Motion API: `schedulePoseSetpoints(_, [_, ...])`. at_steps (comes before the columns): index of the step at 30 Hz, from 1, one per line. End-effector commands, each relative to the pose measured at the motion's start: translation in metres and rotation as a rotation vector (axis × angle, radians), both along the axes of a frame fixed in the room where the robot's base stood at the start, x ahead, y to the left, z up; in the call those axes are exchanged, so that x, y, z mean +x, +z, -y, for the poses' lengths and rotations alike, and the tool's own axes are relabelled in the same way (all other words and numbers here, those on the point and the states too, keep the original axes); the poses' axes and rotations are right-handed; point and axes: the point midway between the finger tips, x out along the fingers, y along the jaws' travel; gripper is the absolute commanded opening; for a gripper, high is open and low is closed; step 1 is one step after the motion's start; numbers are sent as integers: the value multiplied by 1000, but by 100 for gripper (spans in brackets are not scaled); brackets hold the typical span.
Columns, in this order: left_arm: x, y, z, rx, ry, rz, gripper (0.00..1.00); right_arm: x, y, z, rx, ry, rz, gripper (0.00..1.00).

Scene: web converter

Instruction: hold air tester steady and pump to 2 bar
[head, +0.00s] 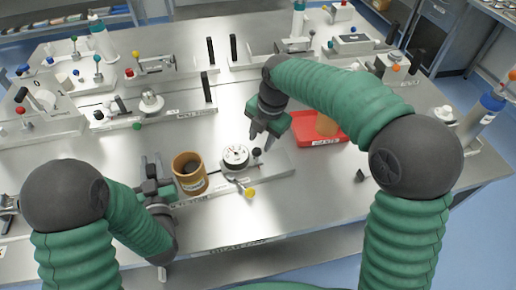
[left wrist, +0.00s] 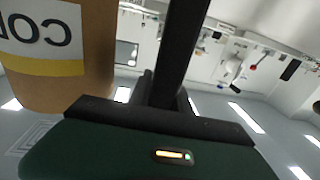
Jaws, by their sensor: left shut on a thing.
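The air tester (head: 275,166) is a flat metal plate near the table's front middle. It carries a round white-faced gauge (head: 236,155) and a small black-knobbed lever (head: 257,153); the gauge reading is too small to tell. My left gripper (head: 158,180) is at the plate's left end, shut on a dark upright handle, which seems to show as a black bar in the left wrist view (left wrist: 184,50). My right gripper (head: 260,140) points down just above the black knob, fingers apart; contact with the knob cannot be told.
A brown cup (head: 190,175) stands between my left gripper and the gauge; it looms close in the left wrist view (left wrist: 95,70). A yellow knob (head: 250,193) sits at the plate's front. Several fixtures with black handles fill the back.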

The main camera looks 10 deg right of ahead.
Motion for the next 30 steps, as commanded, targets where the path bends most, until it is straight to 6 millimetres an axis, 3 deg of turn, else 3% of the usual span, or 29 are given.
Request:
schedulePoseSetpoints(1, [-3,-11,1,-1,-5,-30,0,1,-14,-1,0,0,-5,37])
schedulePoseSetpoints(7, [-3,-11,2,0,-5,-30,0,7,-50,-6,0,-1,-3,37])
schedulePoseSetpoints(17, [-3,-11,2,0,-5,-30,0,9,-59,-7,1,-3,-1,37])
schedulePoseSetpoints(26, [-3,-11,1,0,-5,-30,0,9,-59,-7,1,-4,-2,2])
schedulePoseSetpoints(30, [-3,-11,1,0,-4,-30,0,9,-59,-6,1,-4,-3,0])
